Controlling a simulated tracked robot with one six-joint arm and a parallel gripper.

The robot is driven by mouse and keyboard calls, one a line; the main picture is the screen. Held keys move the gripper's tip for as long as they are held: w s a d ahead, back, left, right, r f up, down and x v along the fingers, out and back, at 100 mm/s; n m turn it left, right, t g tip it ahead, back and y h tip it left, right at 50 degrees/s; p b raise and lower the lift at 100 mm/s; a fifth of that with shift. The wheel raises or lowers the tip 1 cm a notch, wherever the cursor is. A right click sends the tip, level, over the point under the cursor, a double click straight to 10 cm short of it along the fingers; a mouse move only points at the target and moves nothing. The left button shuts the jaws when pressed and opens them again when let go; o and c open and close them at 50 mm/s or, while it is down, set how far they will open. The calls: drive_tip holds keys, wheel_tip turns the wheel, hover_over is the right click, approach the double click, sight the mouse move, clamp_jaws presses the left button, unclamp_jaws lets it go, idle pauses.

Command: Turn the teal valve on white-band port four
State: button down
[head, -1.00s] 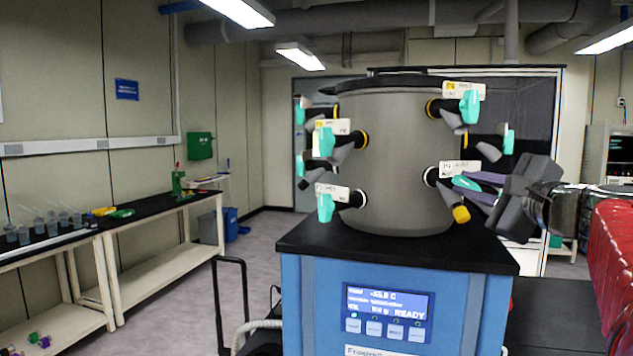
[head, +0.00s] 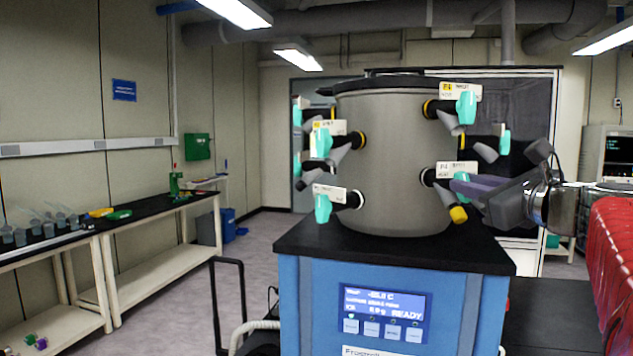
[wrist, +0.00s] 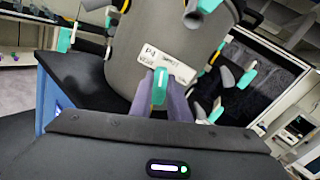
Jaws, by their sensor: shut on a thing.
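The grey drum (head: 393,160) of the freeze dryer carries several ports with teal valves and white labels. The port at its lower right has a white label (head: 457,169) and a yellow-tipped grey outlet (head: 457,214). In the wrist view this label (wrist: 168,62) reads P4. My gripper (head: 462,185) is at that port, reaching in from the right. In the wrist view its purple fingers are shut on the teal valve (wrist: 159,86), one on each side. In the head view the fingers mostly hide this valve.
Another teal valve (head: 466,107) with a yellow band sits above my gripper, and one (head: 504,142) stands behind it to the right. Teal valves (head: 322,208) also line the drum's left side. The blue cabinet (head: 300,300) stands below. Benches line the left wall.

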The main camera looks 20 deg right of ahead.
drive_tip(key=shift+d+f+m, duration=0.1)
drive_tip(key=shift+m, duration=1.8)
drive_tip(key=c, duration=1.7)
unclamp_jaws()
drive_tip(key=shift+s, duration=0.2)
